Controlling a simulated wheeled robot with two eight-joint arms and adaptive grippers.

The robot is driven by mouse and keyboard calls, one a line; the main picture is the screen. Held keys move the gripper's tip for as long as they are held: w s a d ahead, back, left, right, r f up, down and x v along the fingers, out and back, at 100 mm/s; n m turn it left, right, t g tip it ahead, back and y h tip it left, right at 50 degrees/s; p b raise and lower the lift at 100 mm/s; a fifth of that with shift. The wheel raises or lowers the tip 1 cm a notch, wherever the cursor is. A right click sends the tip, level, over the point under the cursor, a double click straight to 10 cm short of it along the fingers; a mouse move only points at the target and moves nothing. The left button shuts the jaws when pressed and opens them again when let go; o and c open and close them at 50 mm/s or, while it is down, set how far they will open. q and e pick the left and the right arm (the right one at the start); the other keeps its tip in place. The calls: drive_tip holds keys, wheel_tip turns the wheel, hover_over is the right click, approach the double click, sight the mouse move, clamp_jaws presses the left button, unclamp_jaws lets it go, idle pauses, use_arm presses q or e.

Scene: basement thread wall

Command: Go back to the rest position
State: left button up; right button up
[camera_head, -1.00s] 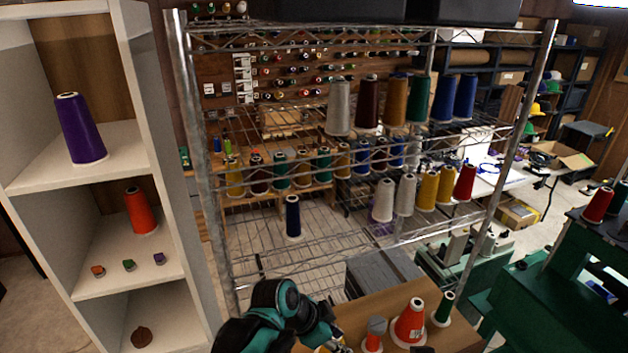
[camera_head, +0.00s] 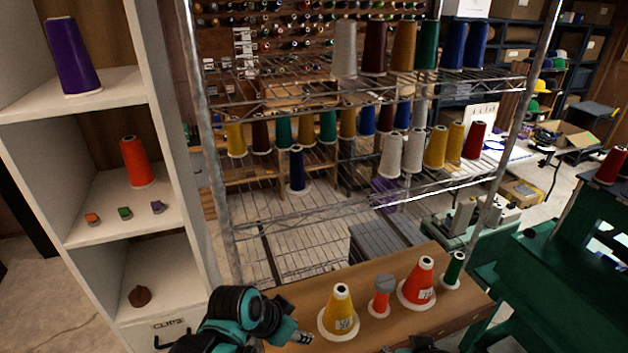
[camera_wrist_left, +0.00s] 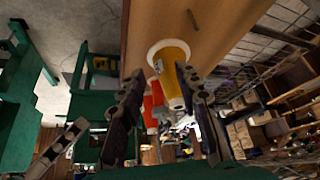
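My left gripper (camera_head: 303,338) is in the head view at the bottom, just left of the yellow thread cone (camera_head: 340,308) and apart from it. In the left wrist view its two fingers (camera_wrist_left: 165,115) are spread with nothing held. The yellow cone (camera_wrist_left: 176,72) shows beyond and between them, standing on the brown table. A dark part at the bottom edge of the head view may belong to my right arm; its fingers cannot be made out.
The brown table (camera_head: 300,290) also holds a small red-orange spool with a grey top (camera_head: 381,297), an orange cone (camera_head: 418,283) and a green cone (camera_head: 454,271). A wire rack (camera_head: 300,215) with cones stands behind. A white shelf (camera_head: 100,225) stands left, green machinery (camera_head: 550,280) right.

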use_arm(q)
drive_tip(key=s+a+f+n+t+y+b, duration=0.1)
drive_tip(key=s+a+f+n+y+b, duration=0.1)
drive_tip(key=a+f+b, duration=0.5)
drive_tip(key=s+a+f+n+t+y+b, duration=0.1)
drive_tip(key=s+a+f+n+y+b, duration=0.1)
drive_tip(key=a+f+n+b, duration=0.4)
wheel_tip(320, 180, down, 5)
drive_tip(key=s+a+b, duration=0.1)
drive_tip(key=b, duration=0.2)
drive_tip(key=shift+s+r+n+t, duration=0.2)
drive_tip(key=shift+s+n+t, duration=0.2)
